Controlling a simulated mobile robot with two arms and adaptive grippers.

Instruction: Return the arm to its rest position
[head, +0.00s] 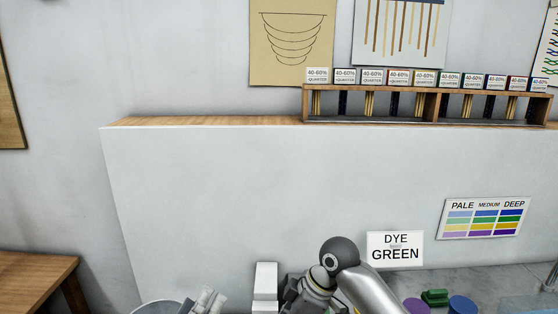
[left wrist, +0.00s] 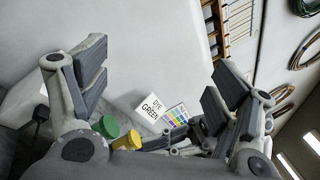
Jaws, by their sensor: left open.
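My left gripper (head: 205,302) shows only in part at the bottom edge of the head view. In the left wrist view the left gripper (left wrist: 155,90) has its two padded fingers spread wide, with nothing held between them. A silver arm link with a dark round joint, mine, rises at the bottom middle of the head view, in front of the counter. No fingers of my right gripper can be made out.
A "DYE GREEN" sign (head: 395,249) and a colour chart (head: 485,218) stand at the right. A green item (head: 435,297) and a blue round one (head: 462,305) lie below them. A wooden rack (head: 437,104) tops the white partition (head: 250,180). A wooden table (head: 35,272) is at left.

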